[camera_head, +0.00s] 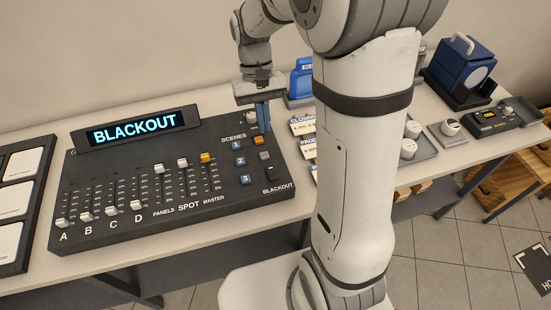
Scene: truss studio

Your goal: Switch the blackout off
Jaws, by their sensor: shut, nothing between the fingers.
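The lighting console (120,215) lies on the table, with a lit display (134,129) reading "BLACKOUT". At its right end, above the "BLACKOUT" label, is a dark switch (268,173). Its exact position is too small to tell.
Sliders stand across the console, including a yellow master fader (206,158). A panel of white pads (20,165) is at the far left. Right of my arm are a blue case (463,68), a small black device (492,119) and white round items. Labelled cards (303,125) lie beside the console.

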